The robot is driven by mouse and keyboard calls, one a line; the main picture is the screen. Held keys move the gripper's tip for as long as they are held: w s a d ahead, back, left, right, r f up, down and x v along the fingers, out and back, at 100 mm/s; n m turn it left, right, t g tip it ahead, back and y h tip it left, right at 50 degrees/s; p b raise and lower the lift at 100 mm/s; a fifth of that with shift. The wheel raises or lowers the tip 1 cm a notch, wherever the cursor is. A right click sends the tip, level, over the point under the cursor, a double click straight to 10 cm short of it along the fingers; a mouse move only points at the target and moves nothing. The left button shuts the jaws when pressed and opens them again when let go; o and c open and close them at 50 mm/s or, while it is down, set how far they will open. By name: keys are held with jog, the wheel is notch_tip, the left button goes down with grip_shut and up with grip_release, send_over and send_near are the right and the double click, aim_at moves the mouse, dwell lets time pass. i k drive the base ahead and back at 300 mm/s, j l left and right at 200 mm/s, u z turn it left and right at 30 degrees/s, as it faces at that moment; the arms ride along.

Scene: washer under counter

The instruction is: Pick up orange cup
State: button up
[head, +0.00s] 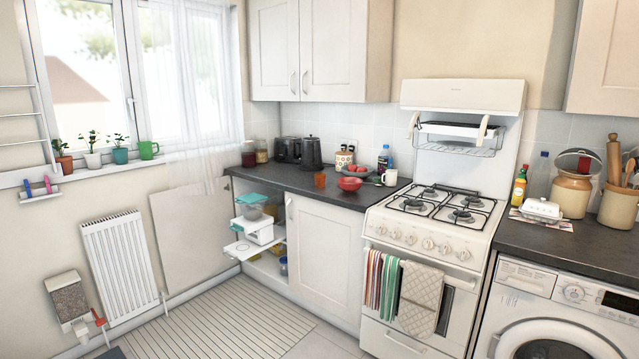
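A small orange cup (320,180) stands on the dark counter (285,185) left of the stove, near the counter's front edge. It is just left of a red bowl (350,184) and in front of the black kettle. Its front side is unobstructed in the head view. My gripper is not in view.
A black kettle (311,153), a toaster (288,149), a white mug (389,177) and a blue bottle (384,160) stand behind or beside the cup. An open cabinet door (190,232) and pulled-out shelf (255,246) stick out at left. The striped rug (235,325) is clear.

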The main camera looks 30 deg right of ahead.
aim_at(320, 178)
jog(key=i+l+u, duration=0.2)
jog(key=i+l, duration=0.45)
jog(key=i, duration=0.3)
jog(key=i+l+u, duration=0.2)
jog(key=i+l, duration=0.6)
jog(key=i, duration=0.1)
